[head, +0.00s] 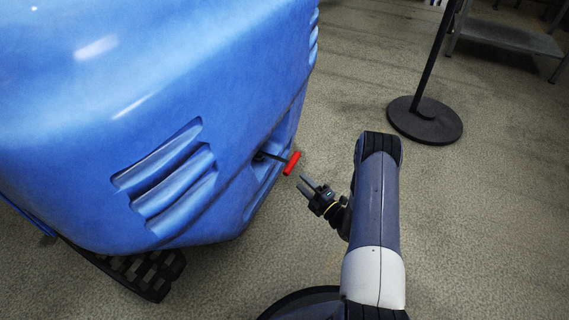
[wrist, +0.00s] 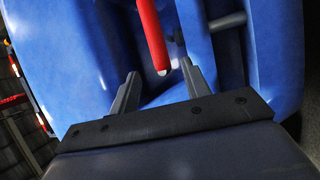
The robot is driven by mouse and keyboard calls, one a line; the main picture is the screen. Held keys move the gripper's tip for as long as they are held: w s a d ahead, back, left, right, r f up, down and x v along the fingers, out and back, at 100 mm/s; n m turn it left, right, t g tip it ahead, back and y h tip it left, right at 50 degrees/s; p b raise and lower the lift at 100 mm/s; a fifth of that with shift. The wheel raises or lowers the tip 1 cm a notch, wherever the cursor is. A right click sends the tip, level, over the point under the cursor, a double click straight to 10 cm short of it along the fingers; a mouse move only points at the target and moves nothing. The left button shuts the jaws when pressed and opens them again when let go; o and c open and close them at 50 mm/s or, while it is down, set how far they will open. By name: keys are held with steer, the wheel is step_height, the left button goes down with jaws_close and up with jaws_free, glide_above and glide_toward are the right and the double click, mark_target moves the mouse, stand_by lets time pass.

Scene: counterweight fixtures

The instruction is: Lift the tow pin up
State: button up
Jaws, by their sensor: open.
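The tow pin has a red handle (head: 291,163) on a dark rod that comes out of a recess in the blue machine (head: 225,80). My gripper (head: 304,184) is open and empty, just below and to the right of the red handle in the head view, apart from it. In the wrist view, the red handle (wrist: 152,36) hangs in from the top edge, its lower end just beyond and between my two fingertips (wrist: 159,72). A grey rod (wrist: 228,21) shows to the right of it. The handle's upper end is outside the wrist view.
The blue machine's body fills the left of the head view, with a black track (head: 140,272) under it. A black post on a round base (head: 425,120) stands to the right, behind my arm. A metal shelf (head: 510,38) is at the back right. Open floor lies to the right.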

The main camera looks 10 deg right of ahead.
steer(key=b+x, duration=0.2)
steer(key=x, duration=0.8)
steer(key=shift+r, duration=0.1)
steer(key=shift+c, duration=0.5)
steer(key=shift+s, duration=0.1)
jaws_close()
